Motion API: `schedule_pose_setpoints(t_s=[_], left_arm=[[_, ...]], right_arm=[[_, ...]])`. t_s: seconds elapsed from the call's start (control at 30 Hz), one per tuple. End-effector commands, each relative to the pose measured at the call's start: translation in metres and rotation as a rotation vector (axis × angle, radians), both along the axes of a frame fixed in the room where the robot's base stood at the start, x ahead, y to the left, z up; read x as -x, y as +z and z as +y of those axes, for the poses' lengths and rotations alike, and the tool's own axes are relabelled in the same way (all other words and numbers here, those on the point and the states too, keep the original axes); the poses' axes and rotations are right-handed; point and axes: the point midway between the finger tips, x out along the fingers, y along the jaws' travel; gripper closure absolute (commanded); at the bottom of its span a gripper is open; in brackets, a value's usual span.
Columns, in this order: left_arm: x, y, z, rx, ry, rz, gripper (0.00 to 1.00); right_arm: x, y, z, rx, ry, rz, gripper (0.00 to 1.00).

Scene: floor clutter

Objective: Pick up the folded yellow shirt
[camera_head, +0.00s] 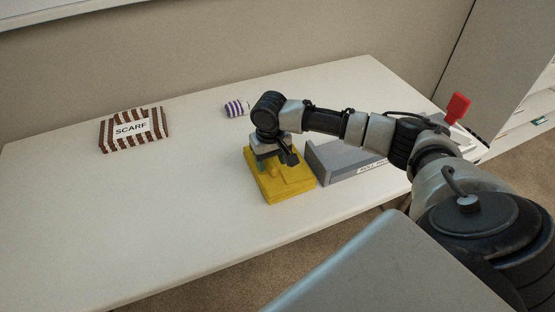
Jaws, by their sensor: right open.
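The folded yellow shirt (287,188) lies flat on the white table, near its front edge, right of the middle of the picture. My right arm reaches in from the right, and my right gripper (275,161) points down at the back part of the shirt. The gripper is open, its fingers at or just above the cloth. I cannot tell whether they touch it. The gripper and wrist hide part of the shirt's back edge. My left gripper is not in view.
A grey tray (322,169) with a label stands close to the shirt's right side, partly behind my arm. A striped scarf box (133,131) is at the back left. A small purple-and-white striped item (236,108) lies behind.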

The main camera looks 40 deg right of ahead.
Motion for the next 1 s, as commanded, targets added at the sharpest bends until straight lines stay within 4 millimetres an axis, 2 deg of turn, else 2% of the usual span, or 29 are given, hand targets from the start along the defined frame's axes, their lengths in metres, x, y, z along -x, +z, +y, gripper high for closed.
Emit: schedule_pose_setpoints(t_s=[0.1,0.37,0.73,1.0], left_arm=[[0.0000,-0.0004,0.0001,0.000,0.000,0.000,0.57],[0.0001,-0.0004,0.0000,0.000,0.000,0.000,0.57],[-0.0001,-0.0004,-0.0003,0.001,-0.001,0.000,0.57],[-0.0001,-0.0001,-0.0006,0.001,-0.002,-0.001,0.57]], right_arm=[[0.0005,-0.0118,0.0005,0.000,0.002,0.000,0.45],[0.0004,-0.0140,0.0006,0.000,0.002,-0.001,0.45],[0.0004,-0.0136,0.0007,0.000,0.002,-0.001,1.00],[-0.0001,-0.0106,0.0007,0.000,0.002,-0.003,1.00]])
